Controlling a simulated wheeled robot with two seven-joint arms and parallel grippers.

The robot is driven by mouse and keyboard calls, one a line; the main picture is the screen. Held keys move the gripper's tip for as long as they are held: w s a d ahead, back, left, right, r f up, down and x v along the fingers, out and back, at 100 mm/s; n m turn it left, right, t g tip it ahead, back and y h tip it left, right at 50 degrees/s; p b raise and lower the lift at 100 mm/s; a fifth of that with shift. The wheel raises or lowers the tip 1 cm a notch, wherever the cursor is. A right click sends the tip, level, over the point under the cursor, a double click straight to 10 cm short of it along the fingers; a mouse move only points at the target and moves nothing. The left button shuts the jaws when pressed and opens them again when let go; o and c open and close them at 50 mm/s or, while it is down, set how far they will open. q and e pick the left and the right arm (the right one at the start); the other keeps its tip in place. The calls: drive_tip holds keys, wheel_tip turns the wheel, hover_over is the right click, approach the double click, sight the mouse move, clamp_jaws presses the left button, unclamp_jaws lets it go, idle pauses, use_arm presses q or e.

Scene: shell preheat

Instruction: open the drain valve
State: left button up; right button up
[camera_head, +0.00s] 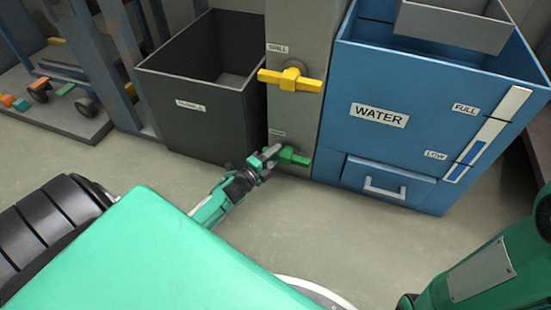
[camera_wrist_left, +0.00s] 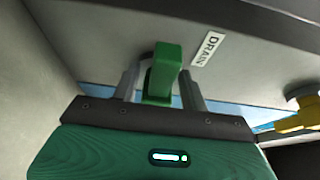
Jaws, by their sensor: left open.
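The green drain valve handle (camera_head: 290,156) sits low on the grey post (camera_head: 292,115), under a small label. In the left wrist view the green handle (camera_wrist_left: 163,72) stands beside a label reading DRAIN (camera_wrist_left: 207,49). My left gripper (camera_head: 267,155) is at the handle's left end. In the left wrist view its open fingers (camera_wrist_left: 160,88) stand on either side of the handle, with gaps visible. Whether either finger touches it is unclear. My right gripper is out of view; only part of my right arm shows at the lower right.
A yellow valve handle (camera_head: 290,80) is higher on the post. A dark rubble bin (camera_head: 200,128) stands left of the post. A blue water tank (camera_head: 390,145) with a level gauge (camera_head: 487,135) stands right. Bare floor (camera_head: 130,165) lies in front.

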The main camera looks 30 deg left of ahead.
use_arm(q)
drive_tip(key=shift+w, duration=0.4)
drive_tip(key=shift+c, duration=0.4)
